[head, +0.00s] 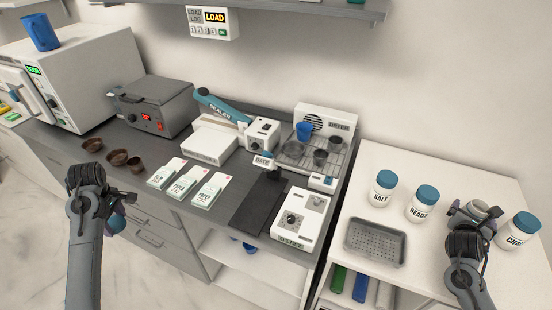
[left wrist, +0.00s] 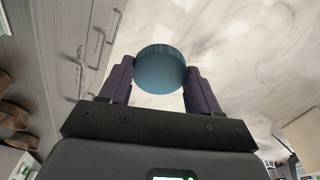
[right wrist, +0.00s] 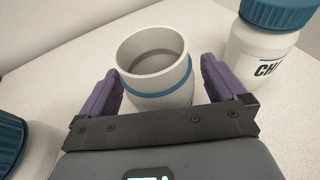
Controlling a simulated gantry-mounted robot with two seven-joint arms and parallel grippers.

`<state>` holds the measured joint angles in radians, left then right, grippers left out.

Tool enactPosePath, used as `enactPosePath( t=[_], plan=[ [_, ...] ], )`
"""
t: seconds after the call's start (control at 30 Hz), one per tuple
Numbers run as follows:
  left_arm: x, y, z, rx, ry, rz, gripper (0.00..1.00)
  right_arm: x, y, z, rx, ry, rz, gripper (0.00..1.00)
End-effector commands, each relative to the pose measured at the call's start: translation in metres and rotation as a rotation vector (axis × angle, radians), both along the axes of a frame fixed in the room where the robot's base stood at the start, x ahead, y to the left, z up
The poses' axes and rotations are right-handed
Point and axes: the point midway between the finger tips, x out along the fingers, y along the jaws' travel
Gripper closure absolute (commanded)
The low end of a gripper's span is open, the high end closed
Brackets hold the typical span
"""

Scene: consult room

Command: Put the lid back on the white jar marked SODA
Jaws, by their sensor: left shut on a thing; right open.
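A blue lid (left wrist: 160,69) is held between the fingers of my left gripper (left wrist: 158,80), which is shut on it. In the head view my left gripper (head: 112,212) is at the front left, over the floor before the drawers, with the lid (head: 116,224) partly showing. An open white jar with a blue band (right wrist: 157,66) stands between the open fingers of my right gripper (right wrist: 163,85). No lid is on it, and its label is hidden. In the head view the jar (head: 482,210) is mostly covered by my right gripper (head: 474,220).
Lidded jars marked SALT (head: 382,190) and BEADS (head: 421,205) stand left of the open jar, and another lidded jar (head: 518,236) stands right of it. A grey perforated tray (head: 375,243) lies in front. The grey counter (head: 140,195) holds a sealer (head: 222,110) and several packets.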

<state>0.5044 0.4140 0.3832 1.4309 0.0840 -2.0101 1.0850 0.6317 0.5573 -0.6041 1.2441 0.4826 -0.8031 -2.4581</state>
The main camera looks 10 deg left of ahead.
Motion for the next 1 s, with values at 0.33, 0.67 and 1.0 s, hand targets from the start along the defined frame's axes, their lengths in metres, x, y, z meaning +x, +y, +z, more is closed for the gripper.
enactPosePath(
  t=[0.33,0.67,1.0],
  plan=[
    [0.0,0.0,0.0002,0.0,0.0,0.0,0.66,-0.0004,0.0,-0.0002,0.0,0.0,0.0,0.24],
    [0.0,0.0,0.0002,0.0,0.0,0.0,0.66,-0.0004,0.0,0.0002,0.0,0.0,0.0,0.65],
    [0.0,0.0,0.0018,0.0,0.0,0.0,0.66,-0.0002,-0.0002,0.0056,-0.001,-0.001,0.0,0.65]
  ],
)
